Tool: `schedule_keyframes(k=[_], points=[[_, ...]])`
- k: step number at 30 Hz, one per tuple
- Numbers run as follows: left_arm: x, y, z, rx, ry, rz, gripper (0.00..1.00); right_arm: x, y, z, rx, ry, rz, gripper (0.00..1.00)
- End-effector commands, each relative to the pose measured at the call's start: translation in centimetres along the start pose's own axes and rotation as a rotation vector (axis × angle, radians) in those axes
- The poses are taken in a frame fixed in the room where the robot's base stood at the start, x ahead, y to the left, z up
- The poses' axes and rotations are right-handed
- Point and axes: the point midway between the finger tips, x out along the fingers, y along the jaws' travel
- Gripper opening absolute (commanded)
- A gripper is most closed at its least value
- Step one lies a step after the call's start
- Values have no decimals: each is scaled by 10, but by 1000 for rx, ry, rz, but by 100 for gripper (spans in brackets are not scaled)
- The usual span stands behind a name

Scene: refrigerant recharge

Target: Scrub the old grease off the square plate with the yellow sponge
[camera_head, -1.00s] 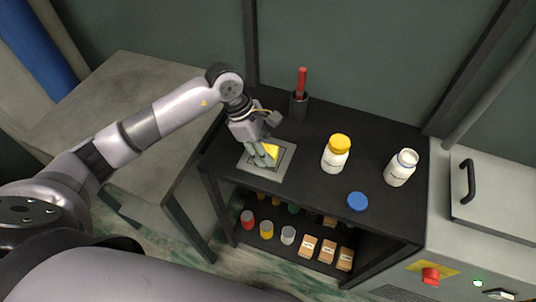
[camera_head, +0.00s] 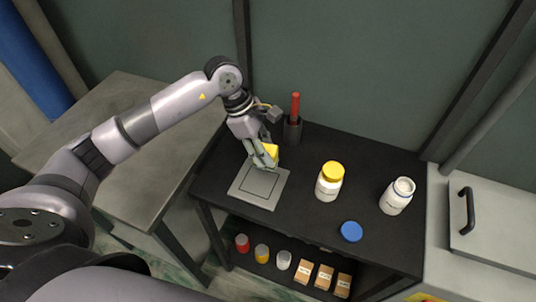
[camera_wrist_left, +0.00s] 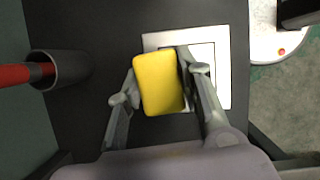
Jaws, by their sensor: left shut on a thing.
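The square plate (camera_head: 258,190) lies flat on the black table, light grey with a thin square outline. I see no clear grease on its exposed part in the head view. It also shows in the left wrist view (camera_wrist_left: 222,84), partly hidden by the sponge and fingers. My left gripper (camera_head: 264,162) is shut on the yellow sponge (camera_head: 272,151) at the plate's back edge. In the left wrist view the sponge (camera_wrist_left: 158,82) sits between the two fingers, over part of the plate. Whether it touches the plate is unclear. My right gripper is not in view.
A dark holder (camera_head: 292,130) with a red-handled tool stands behind the plate. A yellow-capped jar (camera_head: 329,184), an open white jar (camera_head: 397,196) and a blue lid (camera_head: 351,231) are to the right. Jars and small boxes fill the lower shelf. A grey table (camera_head: 125,150) is at left.

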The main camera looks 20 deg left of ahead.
Motion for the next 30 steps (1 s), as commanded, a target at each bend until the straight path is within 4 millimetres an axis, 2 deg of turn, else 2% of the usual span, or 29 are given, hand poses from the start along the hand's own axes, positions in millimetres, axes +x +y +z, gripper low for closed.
schedule_keyframes(k=[1, 12, 30], points=[[-8, 1, 1, -1, 1, 2, 10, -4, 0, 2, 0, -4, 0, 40], [-39, 4, 6, -7, 0, 5, 10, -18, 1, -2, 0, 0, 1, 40], [-41, 4, 6, -9, -1, 4, 10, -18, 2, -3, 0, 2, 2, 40]])
